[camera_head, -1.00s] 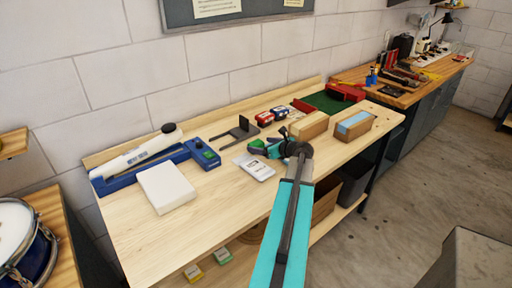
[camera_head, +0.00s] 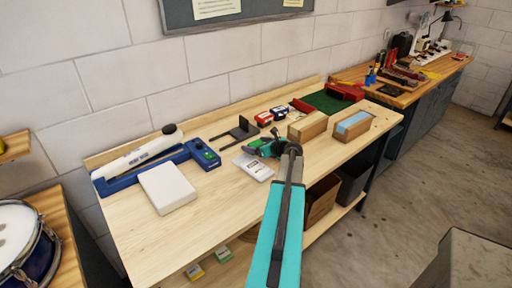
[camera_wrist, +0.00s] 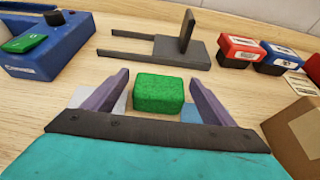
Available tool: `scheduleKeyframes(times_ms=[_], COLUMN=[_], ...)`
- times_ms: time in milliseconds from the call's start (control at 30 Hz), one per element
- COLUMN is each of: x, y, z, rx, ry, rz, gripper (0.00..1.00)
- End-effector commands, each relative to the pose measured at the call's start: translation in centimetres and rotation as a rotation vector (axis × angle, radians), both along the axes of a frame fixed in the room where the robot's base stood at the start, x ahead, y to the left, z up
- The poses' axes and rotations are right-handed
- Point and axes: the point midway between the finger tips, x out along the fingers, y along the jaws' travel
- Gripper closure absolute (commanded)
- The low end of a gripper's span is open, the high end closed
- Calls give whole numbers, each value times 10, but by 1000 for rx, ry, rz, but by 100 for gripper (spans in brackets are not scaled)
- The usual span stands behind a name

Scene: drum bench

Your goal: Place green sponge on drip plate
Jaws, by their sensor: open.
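The green sponge (camera_wrist: 158,94) is a small block between the fingers of my gripper (camera_wrist: 159,78) in the wrist view. The fingers are open, with a visible gap on each side of the sponge. Whether it rests on the bench or on something pale below is hard to tell. In the head view my gripper (camera_head: 262,147) is low over the middle of the bench, and my arm partly hides that area. I cannot tell for sure which thing is the drip plate; a dark grey flat piece with prongs and an upright plate (camera_wrist: 172,50) lies behind the sponge.
A blue device (camera_wrist: 48,45) with a knob stands at left. A white block (camera_head: 167,188) lies in front of it. Red and blue boxes (camera_wrist: 242,50) stand at back right. Cardboard boxes (camera_head: 308,126) stand to the right. The bench's front left is clear.

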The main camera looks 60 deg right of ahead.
Motion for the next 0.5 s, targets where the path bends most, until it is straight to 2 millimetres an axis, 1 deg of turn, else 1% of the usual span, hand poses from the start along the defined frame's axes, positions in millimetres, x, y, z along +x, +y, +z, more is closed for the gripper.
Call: scheduleKeyframes(times_ms=[400, 433, 500], x=[0, 0, 0], y=[0, 0, 1], z=[0, 0, 0], rx=[-1, -1, -1], ry=[0, 0, 0], rz=[1, 1, 1], gripper=[22, 24, 35])
